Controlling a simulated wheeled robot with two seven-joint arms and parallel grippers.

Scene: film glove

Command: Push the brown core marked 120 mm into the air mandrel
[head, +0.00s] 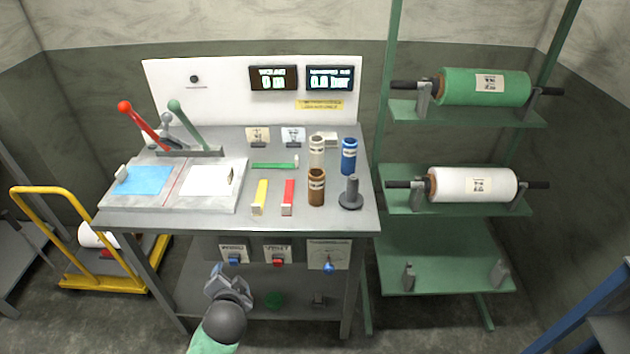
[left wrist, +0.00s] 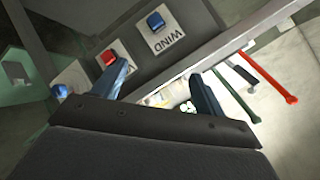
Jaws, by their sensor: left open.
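The brown core (head: 317,188) stands upright on the grey bench, with a pale label on its side that is too small to read. A dark grey upright post on a round base (head: 351,193), which looks like the air mandrel, stands just right of it, apart from it. My left gripper (head: 222,275) is low in front of the bench, below the top and well away from the core. In the left wrist view its two fingers (left wrist: 163,85) are apart with nothing held between them. My right gripper is not in view.
A beige core (head: 317,150) and a blue core (head: 349,156) stand behind the brown one. Yellow (head: 259,197) and red (head: 288,197) bars lie left of it. The bench's front panel carries a red knob (head: 278,261) and blue knobs. A green roll rack (head: 452,202) stands right.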

